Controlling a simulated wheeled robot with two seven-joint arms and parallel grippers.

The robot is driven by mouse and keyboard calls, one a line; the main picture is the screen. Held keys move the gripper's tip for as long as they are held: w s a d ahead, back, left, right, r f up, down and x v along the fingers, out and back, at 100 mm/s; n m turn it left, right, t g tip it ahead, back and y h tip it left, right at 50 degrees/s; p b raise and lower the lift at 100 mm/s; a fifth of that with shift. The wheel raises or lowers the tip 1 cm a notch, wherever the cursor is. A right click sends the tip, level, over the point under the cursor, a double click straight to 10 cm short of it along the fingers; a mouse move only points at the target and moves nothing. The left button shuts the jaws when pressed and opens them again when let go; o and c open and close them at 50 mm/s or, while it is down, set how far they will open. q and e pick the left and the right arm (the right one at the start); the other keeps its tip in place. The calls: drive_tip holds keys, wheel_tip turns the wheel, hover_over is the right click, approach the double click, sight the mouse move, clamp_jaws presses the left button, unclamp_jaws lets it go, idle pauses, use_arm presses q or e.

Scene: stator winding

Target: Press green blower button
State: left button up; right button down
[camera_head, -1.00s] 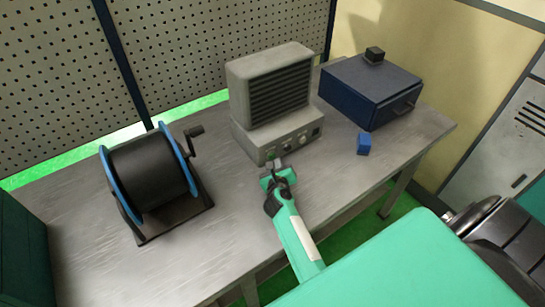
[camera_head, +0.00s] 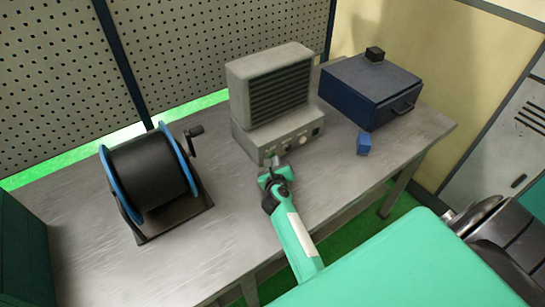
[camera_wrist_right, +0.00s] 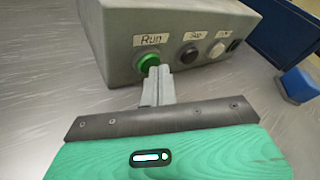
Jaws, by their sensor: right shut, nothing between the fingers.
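The grey blower (camera_head: 270,95) stands on the metal workbench, its control panel facing me. In the right wrist view the green button (camera_wrist_right: 148,61) sits under a "Run" label at the panel's left end. My right gripper (camera_wrist_right: 157,72) is shut and empty. Its fingertips are at the green button's lower right edge and partly overlap it; I cannot tell whether they touch. In the head view the right gripper (camera_head: 273,163) is at the panel's lower left, hiding the button. My left gripper is not in view.
A dark "Stop" button (camera_wrist_right: 188,55) and a pale knob (camera_wrist_right: 217,50) are right of the green button. A black cable spool (camera_head: 150,175) stands left. A blue box (camera_head: 365,95) and small blue block (camera_head: 364,143) are right. The bench between spool and blower is clear.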

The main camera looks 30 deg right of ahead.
drive_tip(key=shift+w, duration=0.15)
idle(0.4)
drive_tip(key=shift+s+p, duration=0.35)
drive_tip(key=shift+s, duration=0.45)
drive_tip(key=shift+s+d+p, duration=0.15)
drive_tip(key=shift+s+p, duration=0.25)
drive_tip(key=shift+s, duration=0.85)
drive_tip(key=shift+s+d+p, duration=0.1)
drive_tip(key=shift+s+p, duration=0.25)
drive_tip(key=shift+s, duration=0.9)
